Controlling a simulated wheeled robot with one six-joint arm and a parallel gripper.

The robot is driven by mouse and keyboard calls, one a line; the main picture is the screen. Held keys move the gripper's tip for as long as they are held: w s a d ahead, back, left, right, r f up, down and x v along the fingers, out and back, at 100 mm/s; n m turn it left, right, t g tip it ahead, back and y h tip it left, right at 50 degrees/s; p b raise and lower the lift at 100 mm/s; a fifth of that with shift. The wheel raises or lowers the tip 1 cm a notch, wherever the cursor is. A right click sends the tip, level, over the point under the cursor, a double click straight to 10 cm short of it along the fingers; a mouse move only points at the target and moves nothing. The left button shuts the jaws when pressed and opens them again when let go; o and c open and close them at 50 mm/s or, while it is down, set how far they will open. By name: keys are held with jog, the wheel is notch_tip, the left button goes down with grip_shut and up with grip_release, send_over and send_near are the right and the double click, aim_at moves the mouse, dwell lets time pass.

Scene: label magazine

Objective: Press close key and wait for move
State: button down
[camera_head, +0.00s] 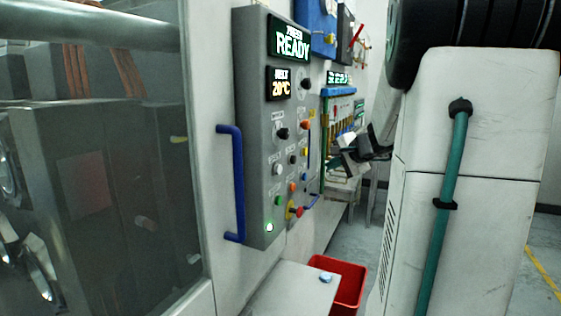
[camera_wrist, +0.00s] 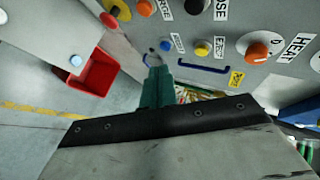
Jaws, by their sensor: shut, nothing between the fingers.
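The grey control panel (camera_head: 262,60) stands left of centre in the head view, with a lit READY display (camera_head: 292,42). The black close key (camera_head: 293,160) is in its right-hand button column. In the wrist view the close key (camera_wrist: 193,5) is at the top edge, beside a partly cut-off label ending in OSE. My gripper (camera_wrist: 153,58) is shut and empty, its narrow green fingers pointing towards the panel. Its tip appears just below the small blue button (camera_wrist: 165,46), apart from the close key in the picture. Whether it touches the panel cannot be told.
A blue handle (camera_head: 238,185) sticks out at the panel's left edge, beside a large machine window (camera_head: 150,170). A white ledge (camera_head: 285,295) and a red bin (camera_head: 350,288) lie below. An orange knob (camera_wrist: 257,52) labelled HEAT and a yellow button (camera_wrist: 202,48) are near my gripper.

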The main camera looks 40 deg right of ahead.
aim_at(293, 159)
jog(key=shift+s+d, duration=0.1)
jog(key=shift+d, duration=0.25)
jog(key=w+a, duration=0.3)
jog(key=w, duration=0.5)
jog(key=shift+a, duration=0.25)
jog(key=shift+w+a, duration=0.1)
jog(key=shift+w, duration=0.1)
dwell(1.8)
jog(key=shift+w+a, duration=0.1)
jog(key=shift+w, duration=0.15)
